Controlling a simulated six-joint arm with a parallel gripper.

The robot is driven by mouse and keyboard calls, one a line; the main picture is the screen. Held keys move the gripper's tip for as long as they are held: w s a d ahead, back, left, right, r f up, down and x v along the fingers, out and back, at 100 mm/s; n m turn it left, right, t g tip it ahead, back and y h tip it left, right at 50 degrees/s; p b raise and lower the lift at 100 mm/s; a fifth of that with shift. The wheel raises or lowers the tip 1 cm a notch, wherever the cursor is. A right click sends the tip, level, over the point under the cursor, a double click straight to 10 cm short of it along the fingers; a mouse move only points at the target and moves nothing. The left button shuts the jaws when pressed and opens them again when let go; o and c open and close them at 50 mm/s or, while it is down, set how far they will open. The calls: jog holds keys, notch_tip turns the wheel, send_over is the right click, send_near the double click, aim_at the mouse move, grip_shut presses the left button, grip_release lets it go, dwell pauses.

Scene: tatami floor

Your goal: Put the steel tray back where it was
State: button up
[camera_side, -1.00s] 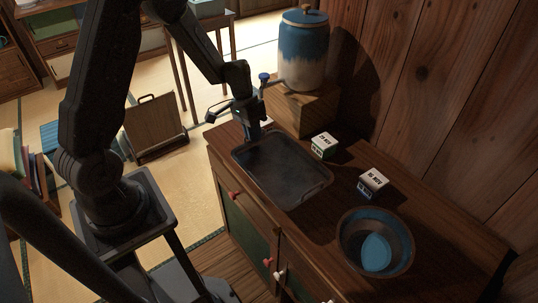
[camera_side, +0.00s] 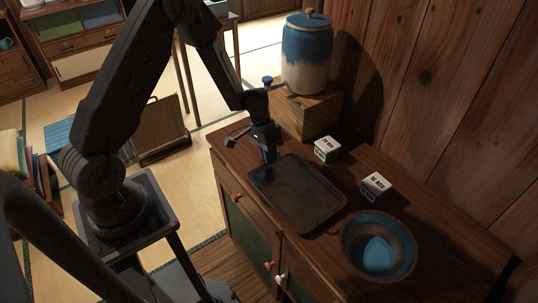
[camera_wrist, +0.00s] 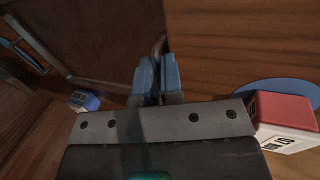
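The steel tray (camera_side: 315,207), dark and shallow with a raised rim, lies on the wooden cabinet top (camera_side: 440,235) in the side view. Its dark surface fills the upper left of the wrist view (camera_wrist: 100,35). My gripper (camera_side: 268,159) is at the tray's far left end, fingers pointing down. In the wrist view its two blue fingers (camera_wrist: 157,80) are close together on the tray's handle, which loops up between them. I cannot tell whether the tray is lifted slightly off the top.
Two small white-topped boxes (camera_side: 327,150) (camera_side: 375,186) stand beside the tray, towards the wall. A blue-and-cream jar (camera_side: 306,62) sits on a wooden block (camera_side: 308,110) behind. A red-and-white box (camera_wrist: 286,122) shows in the wrist view.

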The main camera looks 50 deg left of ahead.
jog(key=o, duration=0.4)
jog(key=shift+o, duration=0.2)
jog(key=v, duration=1.1)
jog(key=s+d+r+t+y, duration=0.1)
jog(key=s+d+r, duration=0.25)
jog(key=r, duration=0.35)
jog(key=s+d+r+t+y, duration=0.1)
jog(key=s+d+r, duration=0.25)
jog(key=r, duration=0.35)
jog(key=s+d+r+t+y, duration=0.1)
jog(key=s+d+r+t, duration=0.2)
jog(key=s, duration=0.9)
notch_tip(320, 180, up, 2)
jog(key=shift+s+d+r+t+y, duration=0.1)
jog(key=shift+s+d+t+y, duration=0.1)
jog(key=shift+s+t+y, duration=0.15)
